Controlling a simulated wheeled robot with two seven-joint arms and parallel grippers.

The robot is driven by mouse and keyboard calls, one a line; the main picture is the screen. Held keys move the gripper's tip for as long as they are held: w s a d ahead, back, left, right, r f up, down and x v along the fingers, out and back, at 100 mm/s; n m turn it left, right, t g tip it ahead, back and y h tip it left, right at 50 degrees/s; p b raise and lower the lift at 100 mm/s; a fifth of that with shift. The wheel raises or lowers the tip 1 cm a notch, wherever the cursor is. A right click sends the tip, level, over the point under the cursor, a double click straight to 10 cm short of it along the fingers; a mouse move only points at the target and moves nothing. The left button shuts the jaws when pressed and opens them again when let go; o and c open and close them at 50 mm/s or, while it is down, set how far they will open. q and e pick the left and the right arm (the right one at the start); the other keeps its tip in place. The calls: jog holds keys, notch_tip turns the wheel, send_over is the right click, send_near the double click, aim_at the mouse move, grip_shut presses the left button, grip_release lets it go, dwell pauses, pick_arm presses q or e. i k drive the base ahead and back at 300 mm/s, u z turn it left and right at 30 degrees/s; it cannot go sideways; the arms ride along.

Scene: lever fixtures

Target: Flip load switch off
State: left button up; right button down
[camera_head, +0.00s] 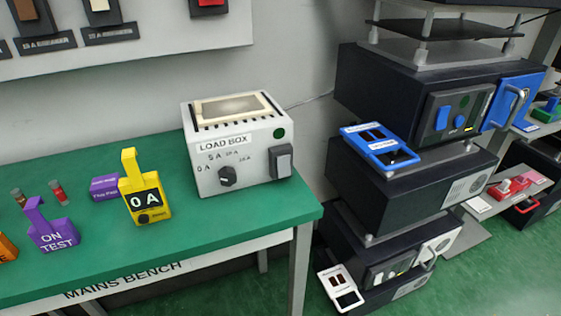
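The load box (238,142) is a white case with a glowing panel on top, standing on the green mains bench. Its load switch (281,162) is a grey rocker in a dark frame on the right of the front face. I cannot tell its position for certain. A dark round knob (227,176) with amp markings is on the left of the front face, and a dark green round spot (279,133) is above the switch. Neither of my grippers shows in the head view.
A yellow "0 A" tag (145,190), a purple "ON TEST" tag (50,228) and small fuses stand left of the box on the green bench (220,232). A rack of dark units (400,100) stands close on the right. The bench front before the box is clear.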

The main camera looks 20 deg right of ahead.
aim_at(283, 161)
jog(key=k, duration=0.5)
jog(key=u, duration=1.05)
jog(key=i, duration=0.85)
jog(key=z, duration=2.15)
